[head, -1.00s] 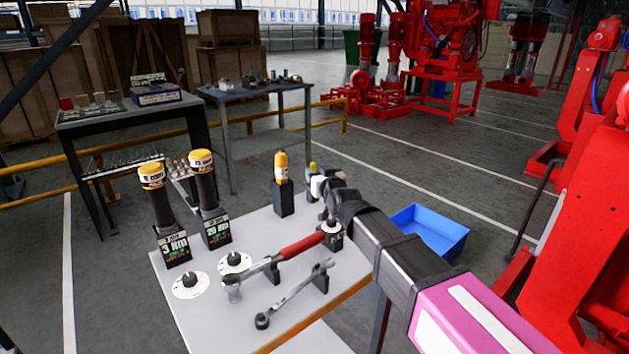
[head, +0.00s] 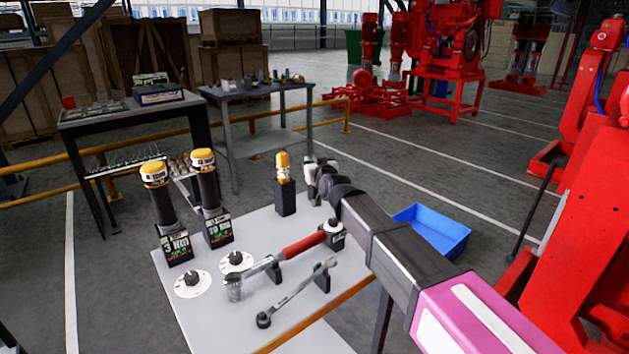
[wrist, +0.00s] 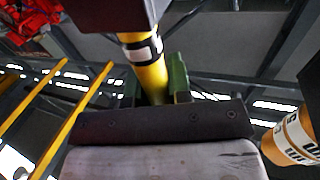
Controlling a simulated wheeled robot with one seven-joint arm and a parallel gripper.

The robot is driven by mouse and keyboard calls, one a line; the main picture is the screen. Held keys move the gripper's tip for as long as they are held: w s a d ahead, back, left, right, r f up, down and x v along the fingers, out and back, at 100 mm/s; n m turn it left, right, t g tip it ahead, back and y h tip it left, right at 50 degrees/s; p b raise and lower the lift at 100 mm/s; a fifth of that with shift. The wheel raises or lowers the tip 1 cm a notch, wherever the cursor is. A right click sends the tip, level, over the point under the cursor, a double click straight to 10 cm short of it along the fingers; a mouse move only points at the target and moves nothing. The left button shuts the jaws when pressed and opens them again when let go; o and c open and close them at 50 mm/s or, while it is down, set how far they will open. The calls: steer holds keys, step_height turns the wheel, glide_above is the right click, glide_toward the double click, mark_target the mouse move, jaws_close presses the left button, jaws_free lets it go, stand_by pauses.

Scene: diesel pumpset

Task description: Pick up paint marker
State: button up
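The paint marker (head: 283,166), yellow with a white and black band, stands upright in a black block holder (head: 286,198) near the far edge of the grey table. My gripper (head: 309,172) is just right of it in the head view, with a visible gap. In the wrist view the marker (wrist: 151,72) hangs down from its holder (wrist: 115,12) in the picture, lined up between my green fingertips (wrist: 157,86). My fingers look apart, with nothing held. Part of the left finger is hidden behind the marker.
Two yellow-capped black tools (head: 160,200) (head: 207,185) stand left of the marker; one yellow cap also shows in the wrist view (wrist: 292,138). A red-handled wrench (head: 300,245) and a ratchet (head: 290,297) lie in front. A blue bin (head: 435,232) is right of the table.

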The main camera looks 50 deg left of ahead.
steer(key=shift+r, duration=0.1)
steer(key=shift+c, duration=0.2)
step_height(320, 180, up, 10)
stand_by(1.1)
steer(key=shift+o, duration=1)
steer(key=shift+c, duration=1)
